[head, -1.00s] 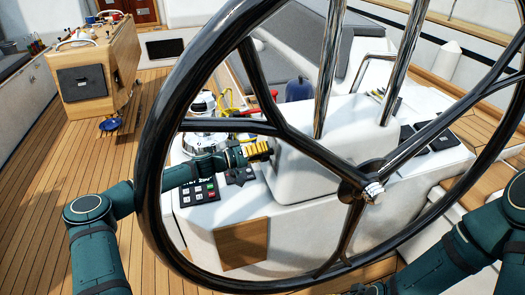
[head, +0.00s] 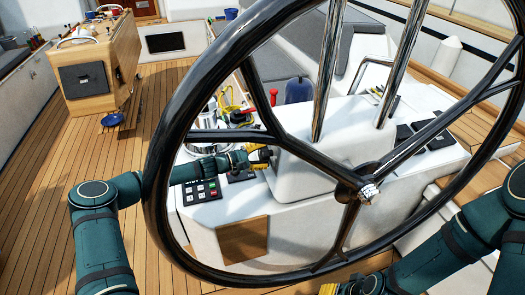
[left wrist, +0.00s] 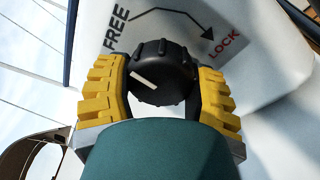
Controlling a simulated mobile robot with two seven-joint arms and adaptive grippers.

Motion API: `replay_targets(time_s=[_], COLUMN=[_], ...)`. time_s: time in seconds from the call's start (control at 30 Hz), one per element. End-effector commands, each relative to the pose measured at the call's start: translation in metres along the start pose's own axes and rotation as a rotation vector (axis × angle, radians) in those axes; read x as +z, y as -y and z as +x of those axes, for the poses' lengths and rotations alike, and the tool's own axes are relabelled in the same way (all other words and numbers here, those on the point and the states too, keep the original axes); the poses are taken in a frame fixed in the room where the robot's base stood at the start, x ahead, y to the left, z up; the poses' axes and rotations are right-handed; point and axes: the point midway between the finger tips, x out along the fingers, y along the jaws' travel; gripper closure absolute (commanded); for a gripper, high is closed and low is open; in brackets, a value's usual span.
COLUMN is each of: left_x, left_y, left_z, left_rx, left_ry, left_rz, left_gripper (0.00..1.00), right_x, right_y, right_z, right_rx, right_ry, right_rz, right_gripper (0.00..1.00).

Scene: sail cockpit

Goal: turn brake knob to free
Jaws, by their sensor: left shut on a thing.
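The brake knob (left wrist: 163,74) is black and ridged, with a white pointer line. It sits by a grey label (left wrist: 172,28) reading FREE at left and LOCK at right. The line lies to the left on the knob's face, tilted slightly up toward its left end. My left gripper (left wrist: 160,82) is shut on the knob, one yellow finger on each side. In the head view it (head: 258,157) is at the left side of the white pedestal (head: 317,140), seen through the wheel; the knob is hidden there. Only a yellow bit of my right gripper (head: 328,289) shows at the bottom edge.
The large black steering wheel (head: 163,130) stands in front of the pedestal, and my left arm reaches past its left rim. Steel tubes (head: 330,70) rise behind it. A button panel (head: 201,190) lies below my left wrist. A wooden cabinet (head: 118,60) stands at far left.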

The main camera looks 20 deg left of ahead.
Motion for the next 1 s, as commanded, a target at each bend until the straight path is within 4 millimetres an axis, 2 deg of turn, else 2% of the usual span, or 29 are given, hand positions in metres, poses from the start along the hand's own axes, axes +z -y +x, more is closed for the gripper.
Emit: replay_targets(time_s=[0.33, 0.87, 0.9, 0.97, 1.0], left_x=[0.0006, 0.0001, 0.0001, 0.0002, 0.0001], left_y=[-0.0015, -0.0007, -0.0007, -0.0006, -0.0004], left_z=[0.0006, 0.0005, 0.0005, 0.0004, 0.0004], left_rx=[-0.009, -0.011, -0.011, -0.011, -0.011], left_ry=[-0.009, -0.011, -0.011, -0.011, -0.011], left_rz=[-0.135, -0.157, -0.157, -0.157, -0.157], left_gripper=[0.78, 0.78, 0.33, 0.12, 0.09], right_x=[-0.0042, -0.0049, -0.0049, -0.0049, -0.0049], right_y=[0.0033, 0.0035, 0.0036, 0.0036, 0.0036], right_z=[-0.0088, -0.0094, -0.0094, -0.0094, -0.0094], right_rx=[0.001, 0.001, 0.001, 0.001, 0.001], right_ry=[-0.009, -0.011, -0.011, -0.011, -0.011], right_rz=[0.003, 0.003, 0.003, 0.003, 0.003], right_gripper=[0.53, 0.53, 0.53, 0.53, 0.53])
